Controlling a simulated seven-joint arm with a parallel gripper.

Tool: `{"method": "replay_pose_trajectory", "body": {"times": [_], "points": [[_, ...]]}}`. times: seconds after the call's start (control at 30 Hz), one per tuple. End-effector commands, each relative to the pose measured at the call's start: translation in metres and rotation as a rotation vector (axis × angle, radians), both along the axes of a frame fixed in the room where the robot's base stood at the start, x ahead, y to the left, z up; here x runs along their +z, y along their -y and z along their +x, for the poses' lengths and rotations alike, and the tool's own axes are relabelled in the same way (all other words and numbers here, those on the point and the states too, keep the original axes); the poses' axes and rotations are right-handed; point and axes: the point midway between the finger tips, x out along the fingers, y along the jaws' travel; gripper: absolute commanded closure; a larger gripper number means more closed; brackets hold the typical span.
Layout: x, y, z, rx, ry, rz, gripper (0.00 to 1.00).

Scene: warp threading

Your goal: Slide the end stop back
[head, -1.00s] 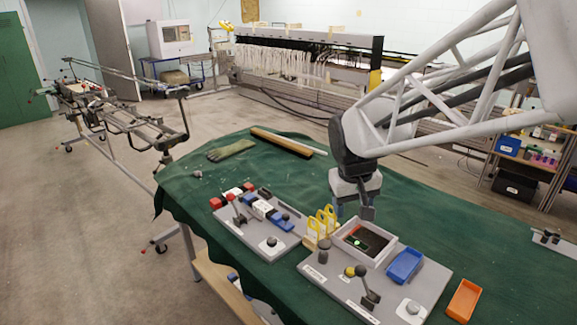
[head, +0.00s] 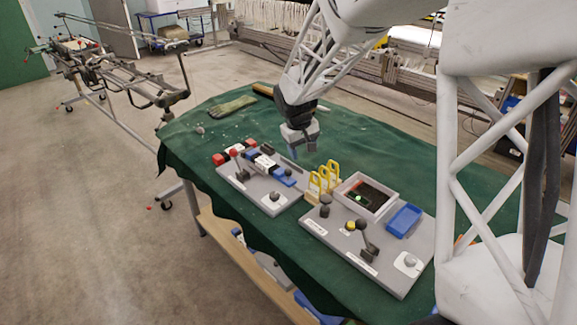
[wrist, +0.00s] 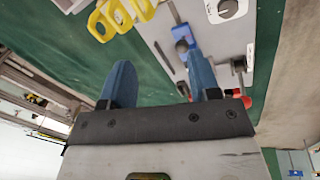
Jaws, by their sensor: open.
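The left grey board (head: 245,190) carries a row of red, black-and-white and blue blocks. The blue block (head: 284,179) with a dark knob sits at the row's right end and looks like the end stop; I cannot be sure. In the wrist view a blue piece with a grey knob (wrist: 182,42) shows ahead of the fingers, nearer the right one. My gripper (head: 295,153) hangs above the back right of this board, apart from the blocks. In the wrist view its two blue fingers (wrist: 163,78) are spread, with nothing held between them.
A red-knobbed lever (head: 236,154) stands at the row's left. Yellow-handled tools (head: 322,178) stand upright just right of the board. The right board (head: 335,235) bears an open tray (head: 383,207), a blue bin (head: 404,219) and a lever. Green cloth behind is mostly clear.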

Motion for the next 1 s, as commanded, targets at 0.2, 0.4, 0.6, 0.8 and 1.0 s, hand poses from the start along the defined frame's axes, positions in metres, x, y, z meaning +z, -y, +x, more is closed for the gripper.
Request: {"method": "replay_pose_trajectory", "body": {"times": [0.2, 0.4, 0.6, 0.8, 1.0], "points": [[-0.039, -0.03, 0.037, 0.056, -0.016, -0.02, 0.44], [-0.065, -0.049, 0.058, 0.092, -0.025, -0.032, 0.44], [-0.075, -0.056, 0.066, 0.107, -0.028, -0.038, 0.44], [-0.075, -0.057, 0.066, 0.107, -0.027, -0.037, 0.44], [-0.076, -0.056, 0.066, 0.107, -0.028, -0.038, 0.44]]}}
